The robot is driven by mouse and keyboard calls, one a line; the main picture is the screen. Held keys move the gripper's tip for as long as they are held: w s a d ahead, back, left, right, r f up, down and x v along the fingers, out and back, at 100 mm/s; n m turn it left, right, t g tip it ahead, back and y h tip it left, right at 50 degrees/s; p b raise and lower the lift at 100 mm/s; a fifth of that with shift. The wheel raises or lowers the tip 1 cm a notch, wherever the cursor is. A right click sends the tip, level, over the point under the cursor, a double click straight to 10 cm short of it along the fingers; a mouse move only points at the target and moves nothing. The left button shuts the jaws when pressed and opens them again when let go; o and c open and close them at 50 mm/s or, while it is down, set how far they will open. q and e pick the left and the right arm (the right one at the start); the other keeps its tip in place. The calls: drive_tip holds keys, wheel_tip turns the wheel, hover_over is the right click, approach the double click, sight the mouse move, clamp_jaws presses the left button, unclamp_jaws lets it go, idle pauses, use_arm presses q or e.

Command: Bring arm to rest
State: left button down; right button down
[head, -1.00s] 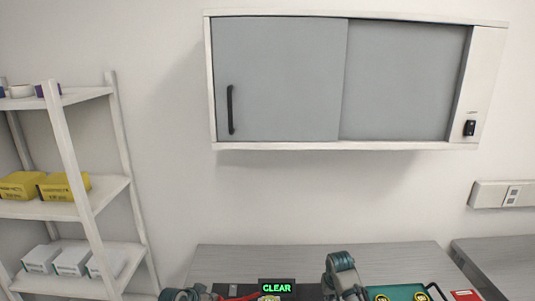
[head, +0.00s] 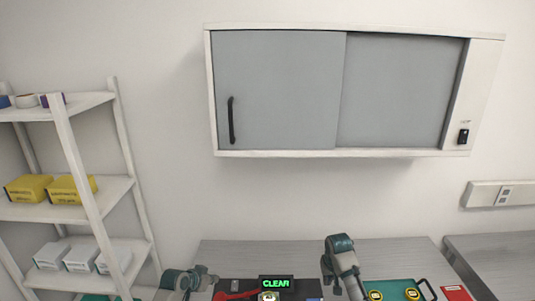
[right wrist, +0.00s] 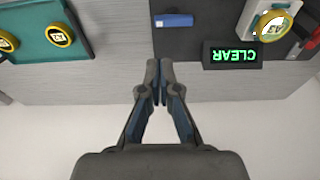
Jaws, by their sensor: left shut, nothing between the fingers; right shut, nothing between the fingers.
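My right gripper (right wrist: 158,72) is shut and empty in the right wrist view, its fingertips together above the grey bench and just short of a dark plate. In the head view my right arm rises at the lower middle, beside a green tray. My left gripper (head: 207,277) is shut at the lower left of the head view, small and partly cut off, near the dark plate's left end. Nothing shows in it. The display (head: 276,283) reads CLEAR in green; it also shows in the right wrist view (right wrist: 233,55).
A green tray (right wrist: 22,42) holds gold-rimmed discs. A gold-rimmed disc (right wrist: 272,26) sits on the dark plate (right wrist: 205,42), near a blue block (right wrist: 175,20). A wall cabinet (head: 280,90) hangs above the bench (head: 300,252). A shelf (head: 85,190) with boxes stands left.

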drive_tip(key=shift+r+p, duration=0.35)
drive_tip(key=shift+r, duration=0.35)
